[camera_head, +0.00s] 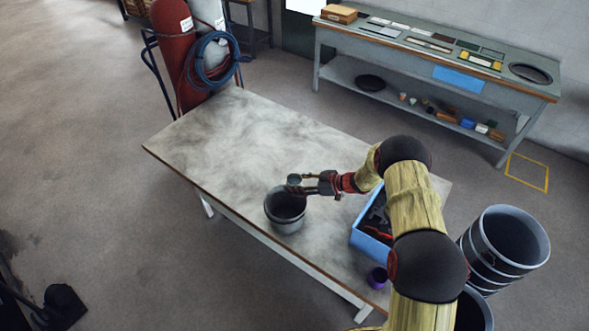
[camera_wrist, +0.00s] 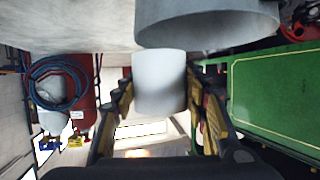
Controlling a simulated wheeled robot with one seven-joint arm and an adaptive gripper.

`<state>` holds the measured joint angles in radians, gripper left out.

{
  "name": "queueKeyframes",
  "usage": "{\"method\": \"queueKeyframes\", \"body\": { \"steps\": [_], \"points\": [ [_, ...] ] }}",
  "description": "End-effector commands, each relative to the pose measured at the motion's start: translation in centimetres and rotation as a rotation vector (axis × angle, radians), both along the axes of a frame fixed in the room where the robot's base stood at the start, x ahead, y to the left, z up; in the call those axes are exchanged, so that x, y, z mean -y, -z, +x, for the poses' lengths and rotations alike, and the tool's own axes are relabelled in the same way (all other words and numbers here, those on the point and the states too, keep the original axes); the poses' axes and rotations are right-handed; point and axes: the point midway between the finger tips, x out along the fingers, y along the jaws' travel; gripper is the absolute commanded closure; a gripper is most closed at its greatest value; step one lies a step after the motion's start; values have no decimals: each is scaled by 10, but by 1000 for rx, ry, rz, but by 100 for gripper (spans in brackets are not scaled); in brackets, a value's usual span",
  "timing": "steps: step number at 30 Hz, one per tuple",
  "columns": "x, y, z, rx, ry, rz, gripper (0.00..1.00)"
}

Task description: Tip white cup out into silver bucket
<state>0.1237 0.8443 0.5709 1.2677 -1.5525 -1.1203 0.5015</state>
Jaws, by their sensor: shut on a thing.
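The white cup (camera_wrist: 159,80) is between the fingers of my gripper (camera_wrist: 160,100) in the wrist view, and my gripper is shut on it. The wrist view is turned over, with the room below and the tabletop above. The silver bucket (camera_head: 284,222) stands upright on the table, its dark mouth facing up. In the head view the cup (camera_head: 294,179) and my gripper (camera_head: 303,184) are at the bucket's far rim. In the wrist view the bucket's wall (camera_wrist: 205,25) is just past the cup. The cup's inside and any contents are hidden.
A blue crate (camera_head: 369,246) with dark and red items stands right of the bucket, partly behind my arm. A purple cup (camera_head: 377,278) is near the table's front edge. The table's left part (camera_head: 215,140) is clear. Gas cylinders (camera_head: 174,50) stand behind it.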

Motion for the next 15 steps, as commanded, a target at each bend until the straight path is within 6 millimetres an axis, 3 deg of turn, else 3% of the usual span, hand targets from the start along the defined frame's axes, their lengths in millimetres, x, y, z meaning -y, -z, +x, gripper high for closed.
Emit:
{"method": "queueKeyframes", "body": {
  "steps": [7, 15],
  "points": [
    [-2, 1, -2, 73, -4, -58, 87],
    [-3, 7, -4, 294, -4, -231, 87]
  ]
}}
